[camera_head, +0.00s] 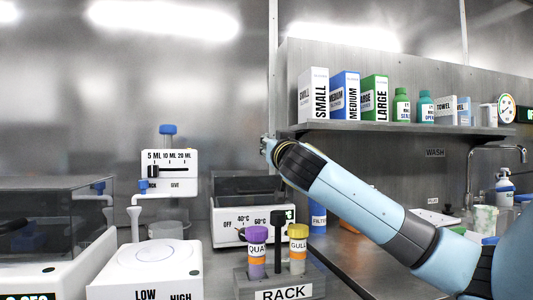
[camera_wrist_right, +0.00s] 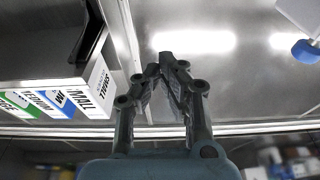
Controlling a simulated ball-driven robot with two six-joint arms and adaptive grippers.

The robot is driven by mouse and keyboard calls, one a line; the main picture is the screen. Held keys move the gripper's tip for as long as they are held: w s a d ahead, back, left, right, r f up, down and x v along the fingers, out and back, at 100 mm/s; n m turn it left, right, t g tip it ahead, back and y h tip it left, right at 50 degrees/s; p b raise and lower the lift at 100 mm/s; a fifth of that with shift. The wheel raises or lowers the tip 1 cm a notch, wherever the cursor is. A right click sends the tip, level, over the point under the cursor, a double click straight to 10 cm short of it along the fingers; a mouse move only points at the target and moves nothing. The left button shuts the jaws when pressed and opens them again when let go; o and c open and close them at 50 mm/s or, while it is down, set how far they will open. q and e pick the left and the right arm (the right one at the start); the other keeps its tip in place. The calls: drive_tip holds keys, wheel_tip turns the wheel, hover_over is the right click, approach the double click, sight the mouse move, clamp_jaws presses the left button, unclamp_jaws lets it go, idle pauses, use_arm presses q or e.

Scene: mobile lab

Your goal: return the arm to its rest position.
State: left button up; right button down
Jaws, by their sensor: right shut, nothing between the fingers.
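My right arm (camera_head: 355,203) is light blue with dark joints. In the head view it comes in from the lower right and reaches up and left across the middle, above the counter. My right gripper (camera_head: 266,145) is at its far end, mostly hidden behind the wrist. In the right wrist view the right gripper (camera_wrist_right: 166,62) points away from the camera with its fingertips together and nothing between them. The steel wall and ceiling lights show beyond it. My left gripper is not in view.
A shelf (camera_head: 410,128) with boxes and bottles is right of the gripper. Below stand a rack (camera_head: 283,287) with two labelled tubes, a heater (camera_head: 238,219), a dispenser (camera_head: 170,171) and a stirrer (camera_head: 145,268). A sink tap (camera_head: 495,149) is at right.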

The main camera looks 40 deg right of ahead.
wheel_tip(320, 180, up, 5)
idle(0.3)
